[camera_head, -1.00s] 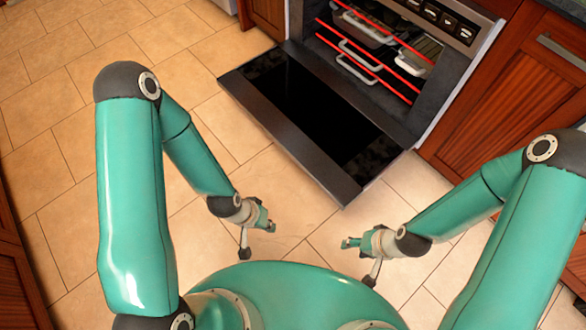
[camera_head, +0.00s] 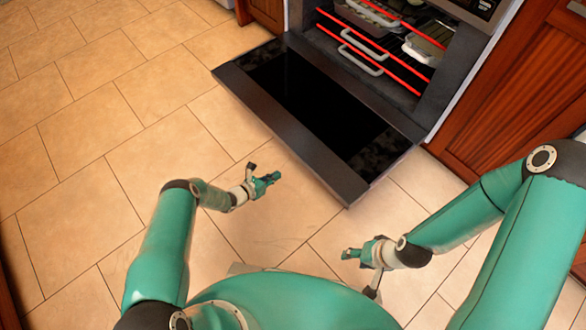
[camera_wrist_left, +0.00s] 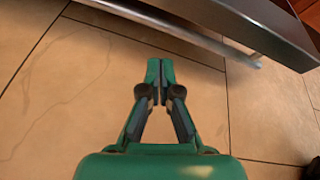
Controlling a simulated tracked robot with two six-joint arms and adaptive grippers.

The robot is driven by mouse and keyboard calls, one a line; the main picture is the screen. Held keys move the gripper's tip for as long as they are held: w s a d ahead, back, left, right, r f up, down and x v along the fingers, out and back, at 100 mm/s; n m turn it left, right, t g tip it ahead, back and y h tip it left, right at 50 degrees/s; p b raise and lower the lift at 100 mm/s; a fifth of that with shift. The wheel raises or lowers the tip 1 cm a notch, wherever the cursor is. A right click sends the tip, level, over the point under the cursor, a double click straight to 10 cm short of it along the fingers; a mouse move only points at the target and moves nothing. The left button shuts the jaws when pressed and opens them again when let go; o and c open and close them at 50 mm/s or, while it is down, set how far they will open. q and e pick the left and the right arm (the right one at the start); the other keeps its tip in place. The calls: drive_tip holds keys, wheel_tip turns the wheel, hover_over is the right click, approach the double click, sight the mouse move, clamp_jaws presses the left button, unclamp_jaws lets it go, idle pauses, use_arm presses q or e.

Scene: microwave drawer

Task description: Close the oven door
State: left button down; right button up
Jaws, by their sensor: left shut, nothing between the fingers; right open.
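The oven door (camera_head: 262,106) hangs wide open, folded down and out from the oven (camera_head: 437,98), with its dark glass facing up. In the left wrist view the door's edge (camera_wrist_left: 245,27) crosses the top, with a pale bar (camera_wrist_left: 150,22) beneath it. My left gripper (camera_head: 274,179) is shut and empty, over the floor in front of the door and apart from it. It also shows closed in the left wrist view (camera_wrist_left: 160,72). My right gripper (camera_head: 347,254) is open and empty, low in front of the door's right end, touching nothing.
Inside the oven are red-edged racks (camera_head: 376,54) with dishes (camera_head: 424,48). Wooden cabinets (camera_head: 505,100) stand to the right of the oven. The tiled floor (camera_head: 110,110) to the left and in front of the door is clear.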

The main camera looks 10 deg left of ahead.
use_arm(q)
drive_tip(key=w+d+f+m+b, duration=0.1)
drive_tip(key=w+d+f+b, duration=0.1)
drive_tip(key=b, duration=0.1)
drive_tip(key=w+d+f+m+b, duration=0.1)
drive_tip(key=w+f+b, duration=0.1)
drive_tip(key=b, duration=0.1)
drive_tip(key=w+d+f+m+b, duration=0.1)
drive_tip(key=w+d+f+b, duration=0.1)
drive_tip(key=w+b, duration=0.1)
drive_tip(key=shift+d+m+h, duration=0.3)
drive_tip(key=shift+m, duration=0.1)
drive_tip(key=shift+r+p, duration=1)
drive_tip(key=shift+r, duration=1.4)
drive_tip(key=shift+r, duration=0.1)
